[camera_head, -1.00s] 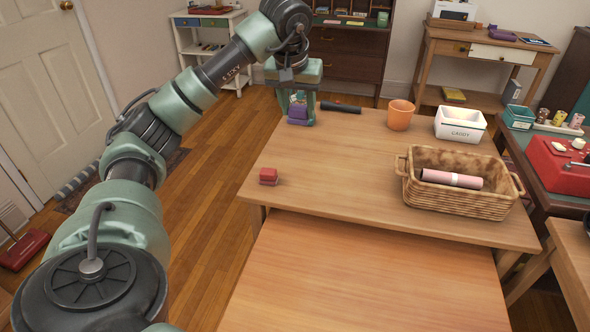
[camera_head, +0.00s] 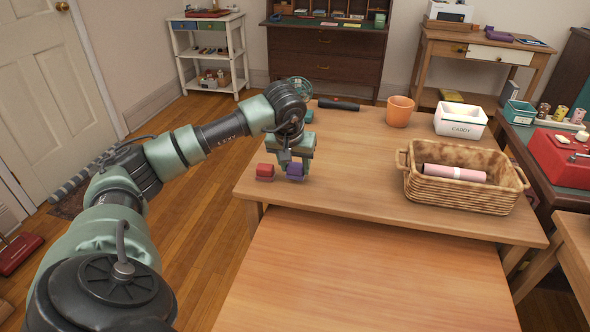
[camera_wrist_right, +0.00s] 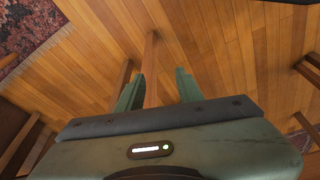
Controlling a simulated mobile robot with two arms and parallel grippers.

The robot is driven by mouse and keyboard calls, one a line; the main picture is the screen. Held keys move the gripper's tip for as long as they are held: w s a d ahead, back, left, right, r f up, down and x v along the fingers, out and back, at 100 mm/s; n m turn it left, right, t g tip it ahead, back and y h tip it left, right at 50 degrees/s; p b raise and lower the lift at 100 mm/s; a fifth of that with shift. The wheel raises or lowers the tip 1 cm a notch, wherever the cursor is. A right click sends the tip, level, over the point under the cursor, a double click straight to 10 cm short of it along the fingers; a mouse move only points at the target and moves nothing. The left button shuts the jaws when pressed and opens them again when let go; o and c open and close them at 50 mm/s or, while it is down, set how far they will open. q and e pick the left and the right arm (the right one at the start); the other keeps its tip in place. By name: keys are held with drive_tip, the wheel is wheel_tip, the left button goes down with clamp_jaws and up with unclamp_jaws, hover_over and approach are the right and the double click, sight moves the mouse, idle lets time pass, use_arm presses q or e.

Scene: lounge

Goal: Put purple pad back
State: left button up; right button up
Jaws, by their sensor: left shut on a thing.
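The purple pad (camera_head: 295,171) is at the left part of the wooden table (camera_head: 360,205), just right of a red pad (camera_head: 265,171). My left gripper (camera_head: 293,166) points down and is shut on the purple pad. The pad is at or very near the tabletop; I cannot tell whether it touches. My right gripper (camera_wrist_right: 158,90) shows in the right wrist view with its two fingers apart and nothing between them, above the wooden floor.
A wicker basket (camera_head: 420,196) with a pink roll (camera_head: 454,173), a white caddy (camera_head: 460,121) and an orange cup (camera_head: 399,111) stand to the right. A dark cylinder (camera_head: 338,104) and a teal object (camera_head: 309,116) lie at the back left. The table's middle is clear.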

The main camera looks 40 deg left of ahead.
use_arm(q)
drive_tip(key=shift+f, duration=0.4)
use_arm(e)
drive_tip(key=shift+r, duration=0.3)
use_arm(q)
drive_tip(key=o, duration=1.2)
drive_tip(key=shift+f, duration=0.15)
use_arm(e)
drive_tip(key=shift+r, duration=0.15)
use_arm(q)
drive_tip(key=shift+r, duration=0.4)
drive_tip(key=p+v, duration=0.2)
drive_tip(key=v, duration=0.9)
drive_tip(key=shift+s+r, duration=0.2)
use_arm(e)
wheel_tip(320, 180, down, 7)
drive_tip(key=s, duration=0.1)
drive_tip(key=shift+f, duration=0.2)
